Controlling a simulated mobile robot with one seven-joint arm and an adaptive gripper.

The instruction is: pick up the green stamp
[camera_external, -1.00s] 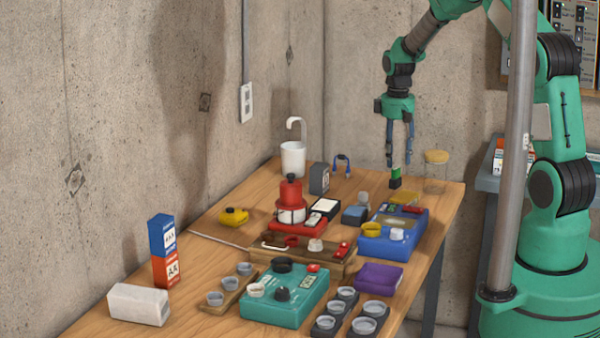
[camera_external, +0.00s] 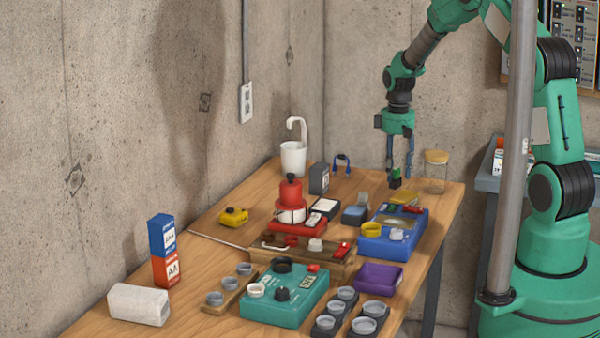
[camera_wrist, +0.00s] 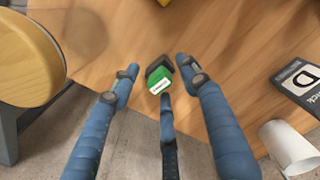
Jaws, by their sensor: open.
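The green stamp (camera_external: 396,173), with a green top and a dark base, stands near the far right end of the wooden table. In the wrist view, the stamp (camera_wrist: 159,80) shows its green body and a white label between my blue fingers. My gripper (camera_external: 400,168) is pointing down over the stamp with its fingers spread. In the wrist view, my gripper (camera_wrist: 157,84) has one finger on each side of the stamp and a third below it in the picture. The side fingers show gaps to the stamp; I cannot tell whether the third touches it.
A jar with a tan lid (camera_external: 436,158) stands close right of the stamp. A blue box (camera_external: 385,245) lies in front. A blue-handled item (camera_external: 342,163), dark box (camera_external: 319,178) and white cup (camera_external: 293,158) stand to the left. Bare wood surrounds the stamp.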

